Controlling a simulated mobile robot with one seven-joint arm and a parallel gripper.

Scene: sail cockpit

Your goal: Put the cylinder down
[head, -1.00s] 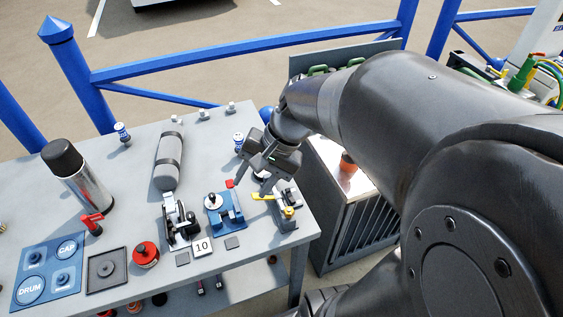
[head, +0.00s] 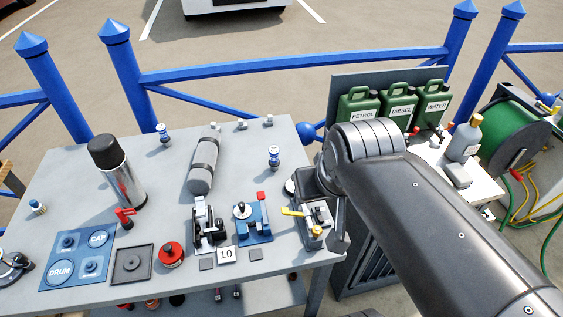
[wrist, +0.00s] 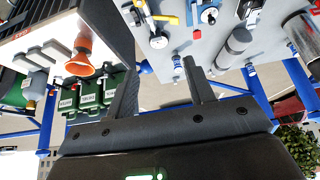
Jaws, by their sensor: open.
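A grey cylinder (head: 203,165) with dark bands lies on its side on the grey table (head: 70,185), behind a small black-and-silver clamp-like fixture (head: 208,225). It also shows in the wrist view (wrist: 232,46), well beyond my fingers. My gripper (wrist: 160,78) is open, with nothing between its two fingers. In the head view my arm hides most of the gripper, at the table's right edge. The gripper is apart from the cylinder.
A black-capped steel flask (head: 118,170) stands left of the cylinder. A blue fixture (head: 253,222) and a yellow-handled fixture (head: 314,222) stand near the right edge. Green cans (head: 359,108) and an orange funnel (wrist: 82,58) are off the table.

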